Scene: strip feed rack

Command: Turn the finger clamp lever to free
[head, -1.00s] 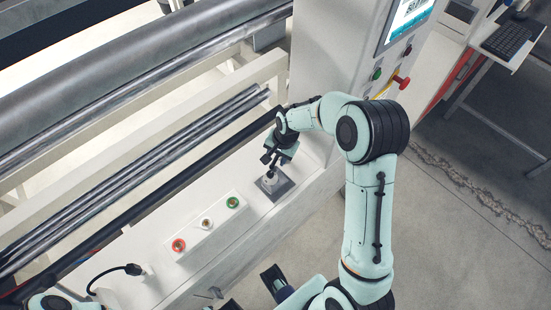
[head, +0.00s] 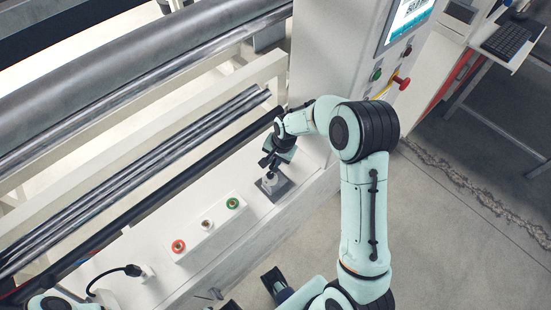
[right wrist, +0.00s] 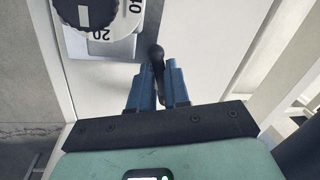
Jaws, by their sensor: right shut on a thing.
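The finger clamp lever (right wrist: 157,57) shows in the right wrist view as a thin dark handle with a rounded end. My right gripper (right wrist: 157,70) is shut on it, with one blue finger on each side. In the head view my right gripper (head: 266,165) is low over the machine's white ledge, just beyond a small grey plate (head: 284,190). The lever is too small to make out there.
A black knob (right wrist: 86,12) with a white numbered dial sits close to the left of the lever. Red, white and green buttons (head: 206,224) line the ledge. Dark rods (head: 150,165) run behind it, and a tall white cabinet (head: 335,55) stands behind my right arm.

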